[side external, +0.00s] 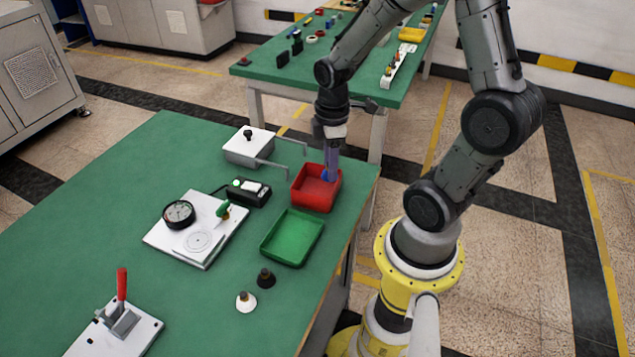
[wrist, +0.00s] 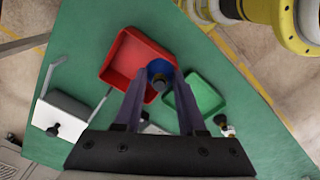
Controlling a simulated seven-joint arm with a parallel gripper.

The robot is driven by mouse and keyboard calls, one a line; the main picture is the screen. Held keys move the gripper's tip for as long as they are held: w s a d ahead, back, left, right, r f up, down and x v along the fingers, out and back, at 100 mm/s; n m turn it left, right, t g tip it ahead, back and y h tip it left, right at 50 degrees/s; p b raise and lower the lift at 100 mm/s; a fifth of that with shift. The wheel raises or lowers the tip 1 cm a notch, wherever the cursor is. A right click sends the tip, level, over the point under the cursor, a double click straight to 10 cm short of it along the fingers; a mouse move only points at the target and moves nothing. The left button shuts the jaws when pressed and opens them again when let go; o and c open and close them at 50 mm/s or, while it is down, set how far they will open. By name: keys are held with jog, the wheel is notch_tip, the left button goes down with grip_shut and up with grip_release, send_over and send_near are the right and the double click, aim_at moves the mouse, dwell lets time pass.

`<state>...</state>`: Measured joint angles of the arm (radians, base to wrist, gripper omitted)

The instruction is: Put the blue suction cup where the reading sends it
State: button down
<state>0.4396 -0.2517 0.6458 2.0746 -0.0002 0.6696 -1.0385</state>
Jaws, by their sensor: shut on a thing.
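My gripper (side external: 331,172) points down at the red tray (side external: 298,200) and is shut on the blue suction cup (side external: 325,175). In the wrist view the blue suction cup (wrist: 161,67) sits between the fingertips (wrist: 160,84), overlapping the edge of the red tray (wrist: 113,55) nearest the green tray (wrist: 206,93). I cannot tell whether the cup touches the red tray. The green tray (side external: 292,238) is empty. A round dial gauge (side external: 179,213) stands on a white plate (side external: 197,250) with a green-handled valve (side external: 223,210); its reading is too small to make out.
A black box with a pale face (side external: 248,191) sits beside the plate. A white lidded box (side external: 248,146) with rods stands behind. A black cup (side external: 265,278) and a white cup (side external: 246,302) stand in front of the green tray. A red-handled clamp (side external: 122,300) is front left.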

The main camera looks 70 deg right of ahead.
send_over(318, 194)
notch_tip(318, 194, down, 5)
jog(key=shift+w+f, duration=0.15)
jog(key=shift+f, duration=1.6)
jog(key=shift+f, duration=0.1)
jog(key=shift+c, duration=2.4)
grip_release()
notch_tip(318, 194, up, 12)
jog(key=s+a+r+m+t, duration=0.5)
jog(key=s+a+r, duration=0.5)
jog(key=a+r, duration=0.2)
jog(key=shift+s+a+r+m+t, duration=0.35)
jog(key=shift+r+m, duration=0.15)
jog(key=shift+m, duration=0.4)
